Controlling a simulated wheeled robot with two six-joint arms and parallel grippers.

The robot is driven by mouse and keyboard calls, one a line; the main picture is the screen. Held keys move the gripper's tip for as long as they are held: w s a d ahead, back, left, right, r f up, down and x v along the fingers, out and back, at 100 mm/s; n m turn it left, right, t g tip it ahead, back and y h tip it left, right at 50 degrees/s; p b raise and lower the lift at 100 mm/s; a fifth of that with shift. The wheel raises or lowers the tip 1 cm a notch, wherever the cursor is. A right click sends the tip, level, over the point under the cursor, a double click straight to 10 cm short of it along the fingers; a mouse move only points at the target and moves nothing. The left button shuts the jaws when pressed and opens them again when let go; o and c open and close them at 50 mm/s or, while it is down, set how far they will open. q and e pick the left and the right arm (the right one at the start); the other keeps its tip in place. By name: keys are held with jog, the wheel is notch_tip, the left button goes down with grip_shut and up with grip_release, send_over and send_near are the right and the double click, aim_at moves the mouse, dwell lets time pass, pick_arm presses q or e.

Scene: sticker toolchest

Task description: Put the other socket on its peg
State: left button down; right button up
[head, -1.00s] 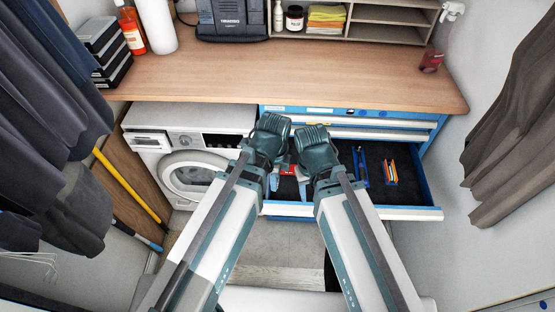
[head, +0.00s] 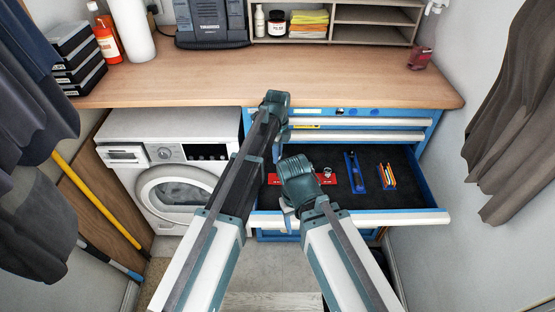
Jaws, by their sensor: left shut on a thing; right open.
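A red holder (head: 328,179) lies on the dark liner of the open drawer, partly hidden by my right gripper. A small pale, round piece, perhaps a socket, shows at its upper edge; I cannot tell whether it sits on a peg. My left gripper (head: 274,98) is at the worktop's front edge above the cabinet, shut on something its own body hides. My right gripper (head: 297,168) is open over the left part of the drawer, by the holder. Its fingertips face away and are hidden. No bare peg can be made out.
The open blue drawer (head: 430,186) also holds a blue tray (head: 350,172) and a bin with orange sticks (head: 388,178). A washing machine (head: 165,125) stands left of the cabinet. The wooden worktop (head: 340,80) is mostly clear; a dark red object (head: 419,58) stands at its right.

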pick_arm(q)
jog(key=shift+f, duration=0.1)
dwell(0.3)
notch_tip(320, 180, down, 6)
jog(key=b, duration=0.5)
jog(key=shift+r+b, duration=0.2)
jog(key=shift+b, duration=0.2)
jog(key=shift+f+b, duration=1.3)
jog(key=shift+f, duration=0.05)
dwell(0.9)
jog(key=c, duration=0.7)
grip_release()
jog(key=shift+r, duration=0.1)
notch_tip(320, 180, up, 14)
jog(key=p, duration=1.4)
